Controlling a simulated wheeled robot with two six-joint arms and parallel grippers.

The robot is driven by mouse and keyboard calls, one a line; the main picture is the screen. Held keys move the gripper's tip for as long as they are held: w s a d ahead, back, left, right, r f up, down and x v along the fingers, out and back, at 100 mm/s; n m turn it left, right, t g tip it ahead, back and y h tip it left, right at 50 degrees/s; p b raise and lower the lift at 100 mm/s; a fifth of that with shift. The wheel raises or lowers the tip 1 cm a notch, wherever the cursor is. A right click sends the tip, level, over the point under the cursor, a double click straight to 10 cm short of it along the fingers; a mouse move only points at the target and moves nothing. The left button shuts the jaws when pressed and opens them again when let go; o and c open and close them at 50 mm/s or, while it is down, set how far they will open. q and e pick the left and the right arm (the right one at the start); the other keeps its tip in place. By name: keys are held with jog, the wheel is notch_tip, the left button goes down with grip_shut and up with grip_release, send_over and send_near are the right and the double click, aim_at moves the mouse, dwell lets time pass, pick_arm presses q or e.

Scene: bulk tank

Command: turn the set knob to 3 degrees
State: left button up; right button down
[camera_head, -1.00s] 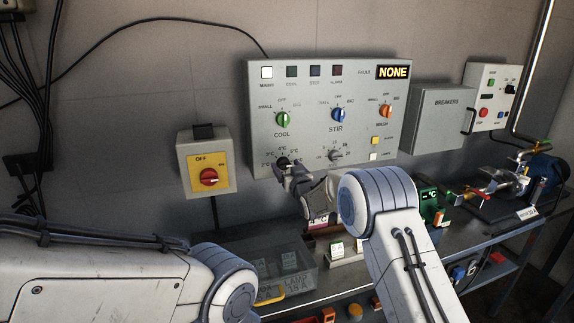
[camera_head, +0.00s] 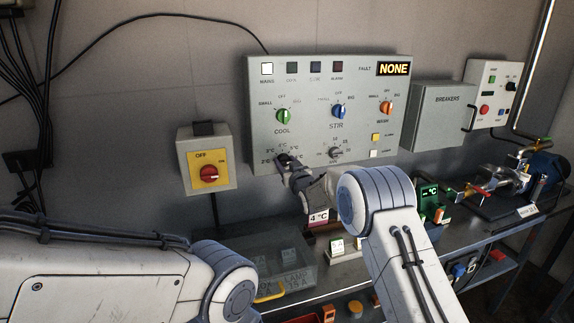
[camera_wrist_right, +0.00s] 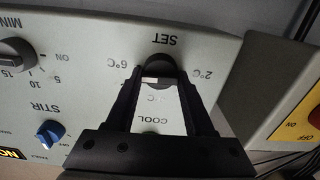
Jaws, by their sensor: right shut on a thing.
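The set knob (camera_head: 283,158) is a small dark dial at the lower left of the grey control panel (camera_head: 330,80), with °C marks around it. My right gripper (camera_head: 287,165) reaches it from below and is shut on it. In the right wrist view, which is upside down, the dark knob (camera_wrist_right: 159,67) sits under the word SET between the fingertips of my gripper (camera_wrist_right: 160,78). The 2°C and 6°C marks show on either side. A pale bar shows on the knob, but I cannot tell which mark it points to. My left gripper is out of view.
The stir timer knob (camera_head: 335,152) and the green cool knob (camera_head: 283,116) are nearby. A yellow box with a red switch (camera_head: 209,174) hangs to the left.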

jog(key=shift+f+n+b, duration=0.2)
jog(key=shift+n+b, duration=0.3)
jog(key=shift+b, duration=0.2)
jog(key=n+b, duration=0.8)
jog(key=b, duration=0.1)
jog(key=shift+a+f+n+b, duration=0.1)
jog(key=shift+n+b, duration=0.3)
jog(key=n+b, duration=0.8)
jog(key=shift+s+f, duration=0.1)
jog(key=shift+f, duration=0.05)
jog(key=n+b, duration=0.2)
jog(key=n, duration=0.1)
jog(key=shift+n+b, duration=0.35)
jog(key=shift+n, duration=0.05)
jog(key=shift+n+b, duration=0.8)
jog(key=shift+n, duration=1.5)
jog(key=shift+c, duration=1.4)
grip_release()
